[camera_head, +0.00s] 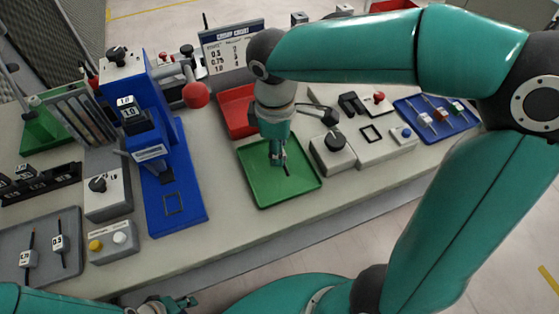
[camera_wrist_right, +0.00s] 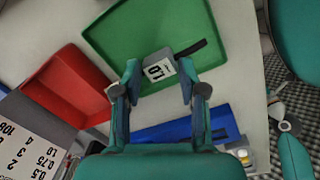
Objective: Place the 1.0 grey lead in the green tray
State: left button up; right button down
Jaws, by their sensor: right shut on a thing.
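The green tray (camera_head: 297,190) lies in the middle of the bench and fills the upper middle of the right wrist view (camera_wrist_right: 125,35). My right gripper (camera_head: 279,157) points down over the tray. In the wrist view its two fingers (camera_wrist_right: 158,76) are shut on the 1.0 grey lead (camera_wrist_right: 161,66), which has a white label and a dark rod sticking out to the right. The gap between lead and tray floor is hard to judge. My left gripper (camera_head: 178,303) shows only partly at the bottom edge, its opening unclear.
A red tray (camera_head: 234,108) adjoins the green tray at the back. A blue press (camera_head: 175,185) stands left of it, grey boxes (camera_head: 332,152) right. A grey tray (camera_head: 42,247) with leads lies far left, a blue tray (camera_head: 437,118) with leads at right.

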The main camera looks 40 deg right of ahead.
jog(key=shift+f, duration=2.75)
jog(key=shift+b, duration=0.3)
jog(key=c, duration=0.6)
grip_release()
jog(key=shift+c, duration=0.2)
jog(key=r, duration=0.4)
jog(key=r+p, duration=0.1)
jog(key=r, duration=0.7)
jog(key=shift+s+a, duration=0.2)
jog(key=shift+a, duration=0.15)
